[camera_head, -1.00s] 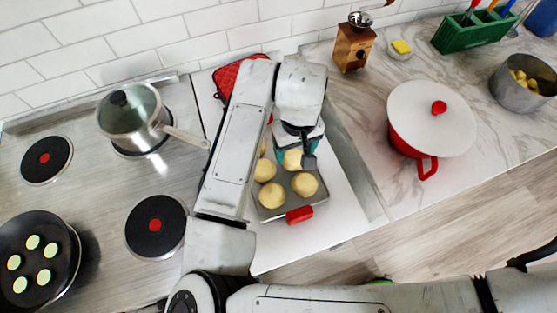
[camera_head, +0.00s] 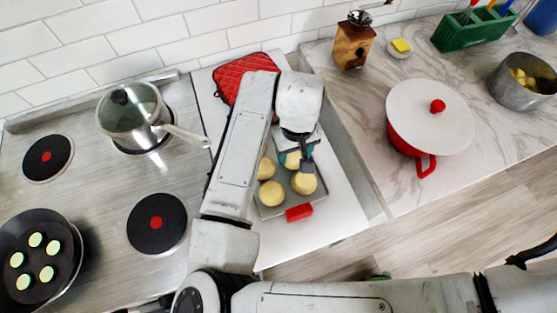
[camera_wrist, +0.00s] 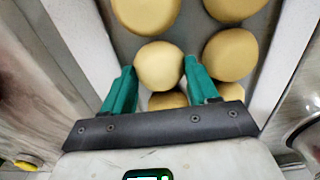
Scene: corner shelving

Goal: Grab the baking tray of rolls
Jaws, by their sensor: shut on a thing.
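The grey baking tray (camera_head: 322,190) lies on the white counter strip, with a red handle (camera_head: 299,212) at its near end. Round golden rolls (camera_head: 271,193) sit on it; the tray floor (camera_wrist: 190,25) also shows in the wrist view. My gripper (camera_head: 295,161) points down over the tray. In the wrist view, its teal fingers (camera_wrist: 160,67) are on either side of one roll (camera_wrist: 158,68) and shut on it, not on the tray rim or handle. The arm hides the tray's far end. Whether the held roll is clear of the tray cannot be told.
A red quilted mat (camera_head: 242,75) lies behind the tray. The stove at left holds a lidded saucepan (camera_head: 130,118) and a black pan (camera_head: 38,262). A red pot (camera_head: 403,140) with a white lid and a wooden grinder (camera_head: 354,42) stand on the marble counter at right.

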